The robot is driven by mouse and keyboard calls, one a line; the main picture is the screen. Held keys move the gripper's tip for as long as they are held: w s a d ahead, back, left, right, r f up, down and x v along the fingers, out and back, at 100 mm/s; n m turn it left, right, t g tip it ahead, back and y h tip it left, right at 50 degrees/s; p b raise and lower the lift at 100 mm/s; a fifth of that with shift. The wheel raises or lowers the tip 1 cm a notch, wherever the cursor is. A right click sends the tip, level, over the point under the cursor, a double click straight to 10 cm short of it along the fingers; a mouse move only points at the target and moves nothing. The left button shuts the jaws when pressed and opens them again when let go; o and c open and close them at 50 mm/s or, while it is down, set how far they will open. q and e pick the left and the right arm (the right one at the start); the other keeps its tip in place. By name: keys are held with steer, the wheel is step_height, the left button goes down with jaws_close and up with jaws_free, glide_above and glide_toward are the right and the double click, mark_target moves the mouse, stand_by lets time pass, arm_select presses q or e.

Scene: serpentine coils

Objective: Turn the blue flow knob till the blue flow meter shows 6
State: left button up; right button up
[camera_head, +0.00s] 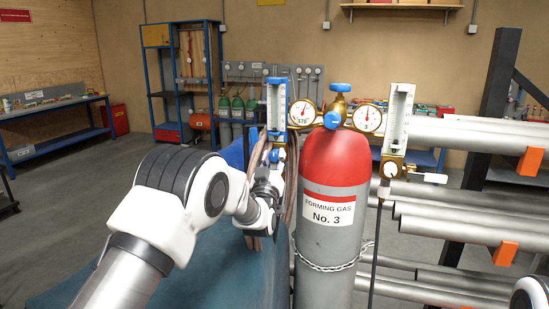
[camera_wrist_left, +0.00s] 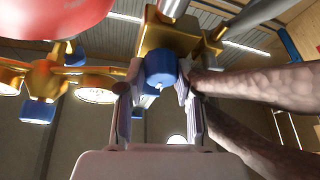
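The blue flow meter (camera_head: 276,104) is an upright tube in a blue frame, left of the red-topped gas cylinder (camera_head: 333,165). Its reading is too small to make out. The blue flow knob (camera_wrist_left: 160,66) shows in the wrist view under a brass block (camera_wrist_left: 172,36). In the head view the blue knob (camera_head: 277,155) sits below the meter. My left gripper (camera_wrist_left: 160,85) has one finger on each side of the knob, with a narrow gap seeming to show at the left finger. My right gripper is not in view.
Brown hoses (camera_wrist_left: 255,85) run close beside the left gripper. Two round gauges (camera_head: 302,112) and a blue valve knob (camera_head: 332,120) sit by the cylinder top. A second flow meter (camera_head: 397,118) with a white knob (camera_head: 435,178) stands right, before pipes (camera_head: 480,138).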

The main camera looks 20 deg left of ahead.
arm_select(q)
jaws_close()
steer(key=shift+a+m+h+b, duration=0.1)
steer(key=shift+m+h+b, duration=0.3)
steer(key=shift+m+b, duration=0.5)
steer(key=m+h+b, duration=0.1)
steer(key=m+b, duration=0.2)
steer(key=m+h+b, duration=0.2)
steer(key=m+b, duration=0.1)
steer(key=shift+t+h, duration=0.3)
steer(key=m+h+b, duration=0.1)
steer(key=m, duration=0.1)
steer(key=m+h+b, duration=0.1)
steer(key=m, duration=0.1)
steer(key=shift+r+m+g+b, duration=0.1)
steer(key=shift+m+g+b, duration=0.2)
steer(key=shift+g, duration=0.1)
steer(key=shift+r+m+h+b, duration=0.1)
steer(key=shift+m+h+b, duration=0.35)
steer(key=shift+m, duration=0.35)
steer(key=shift+h, duration=0.25)
